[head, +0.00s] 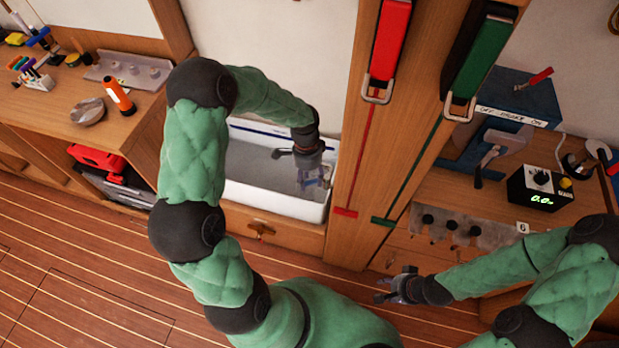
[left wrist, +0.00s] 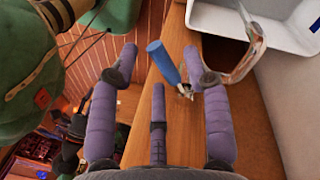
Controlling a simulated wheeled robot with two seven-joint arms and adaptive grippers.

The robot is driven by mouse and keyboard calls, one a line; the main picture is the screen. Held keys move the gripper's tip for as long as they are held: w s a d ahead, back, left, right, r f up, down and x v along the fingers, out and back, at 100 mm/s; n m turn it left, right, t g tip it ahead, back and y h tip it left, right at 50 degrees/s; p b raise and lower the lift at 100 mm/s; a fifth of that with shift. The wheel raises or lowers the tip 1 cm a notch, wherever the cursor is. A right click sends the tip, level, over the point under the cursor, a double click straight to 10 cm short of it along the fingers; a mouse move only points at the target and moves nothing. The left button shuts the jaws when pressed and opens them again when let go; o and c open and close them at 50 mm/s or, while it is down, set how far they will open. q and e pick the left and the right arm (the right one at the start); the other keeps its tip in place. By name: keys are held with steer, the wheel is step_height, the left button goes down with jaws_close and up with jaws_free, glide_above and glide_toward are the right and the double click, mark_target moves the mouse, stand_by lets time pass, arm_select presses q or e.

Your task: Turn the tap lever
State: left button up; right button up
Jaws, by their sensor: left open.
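The tap shows in the left wrist view: a blue lever handle (left wrist: 163,62) on a small metal joint, and a curved metal spout (left wrist: 246,52) to its right. My left gripper (head: 314,180) is over the white sink in the head view, which hides the tap there. Its purple fingers are spread open in the left wrist view, and the blue handle shows between the two outer fingertips. The gripper looks empty; contact with the handle cannot be told. My right gripper (head: 395,288) hangs over the floor, right of centre; its finger opening is too small to judge.
The white sink basin (head: 240,192) is set in a wooden counter between a left bench and a wooden post. Red (head: 388,50) and green (head: 480,65) straps hang on the post. A black display box (head: 540,188) and blue box (head: 517,95) stand right.

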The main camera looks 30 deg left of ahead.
arm_select(q)
step_height(320, 180, up, 12)
steer(key=w+a, duration=0.1)
steer(key=shift+w+a, duration=0.3)
steer(key=shift+a, duration=0.1)
steer(key=shift+f, duration=0.25)
